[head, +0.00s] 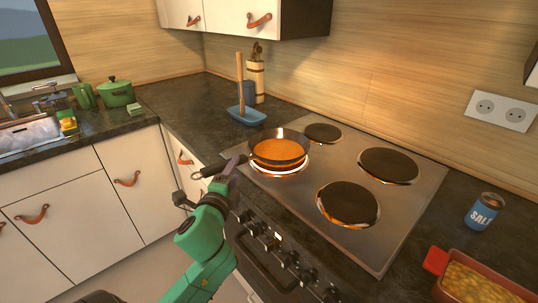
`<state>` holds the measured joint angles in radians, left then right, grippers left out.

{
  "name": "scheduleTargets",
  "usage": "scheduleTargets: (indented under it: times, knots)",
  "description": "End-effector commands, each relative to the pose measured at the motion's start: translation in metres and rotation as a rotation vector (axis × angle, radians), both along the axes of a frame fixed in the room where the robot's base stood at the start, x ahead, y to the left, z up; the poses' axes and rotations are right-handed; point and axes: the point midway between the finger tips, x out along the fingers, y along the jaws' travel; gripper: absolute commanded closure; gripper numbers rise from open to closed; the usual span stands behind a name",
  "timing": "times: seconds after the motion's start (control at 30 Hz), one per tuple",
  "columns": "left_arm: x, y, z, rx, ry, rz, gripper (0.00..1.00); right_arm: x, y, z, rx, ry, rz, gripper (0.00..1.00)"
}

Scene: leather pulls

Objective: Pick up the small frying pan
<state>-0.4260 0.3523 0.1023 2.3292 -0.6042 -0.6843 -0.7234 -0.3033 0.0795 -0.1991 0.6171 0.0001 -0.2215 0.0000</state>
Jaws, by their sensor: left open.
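The small frying pan (280,149) sits on the left burner of the stove (330,150) in the head view. It is dark outside and orange inside. Its dark handle (207,171) points left, over the counter's front edge. My left gripper (232,167), on the green arm, is open at the handle, close to the pan's left side. The gripper overlaps part of the handle; I cannot tell whether the handle is between the fingers or touching them. My right gripper is not in view.
Three other burners are empty. A bright ring shows under the pan. A salt can (483,211) and a red baking dish (480,280) are at the right. Oven knobs (268,240) line the front.

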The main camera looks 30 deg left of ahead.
Motion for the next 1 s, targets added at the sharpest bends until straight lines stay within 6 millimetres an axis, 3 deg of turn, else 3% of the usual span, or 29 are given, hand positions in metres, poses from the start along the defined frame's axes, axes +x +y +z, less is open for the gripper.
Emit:
scheduleTargets:
  times: [0.1,0.3,0.5,0.57,0.67,1.0]
  knots:
    - [0.017,0.007,0.004,0.001,-0.002,0.001,0.4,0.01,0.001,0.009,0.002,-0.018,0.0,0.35]
    - [0.048,0.018,-0.001,-0.001,-0.001,0.0,0.4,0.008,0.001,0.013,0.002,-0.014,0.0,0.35]
    - [0.049,0.019,-0.003,-0.001,0.001,-0.001,0.4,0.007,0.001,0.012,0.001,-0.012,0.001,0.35]
    - [0.049,0.019,-0.003,-0.002,0.0,-0.001,0.59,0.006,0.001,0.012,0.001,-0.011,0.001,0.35]
    - [0.049,0.019,-0.003,-0.002,0.0,-0.001,0.97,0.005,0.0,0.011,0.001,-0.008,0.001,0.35]
    - [0.049,0.019,-0.003,-0.002,0.0,-0.001,1.0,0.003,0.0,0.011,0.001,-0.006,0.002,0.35]
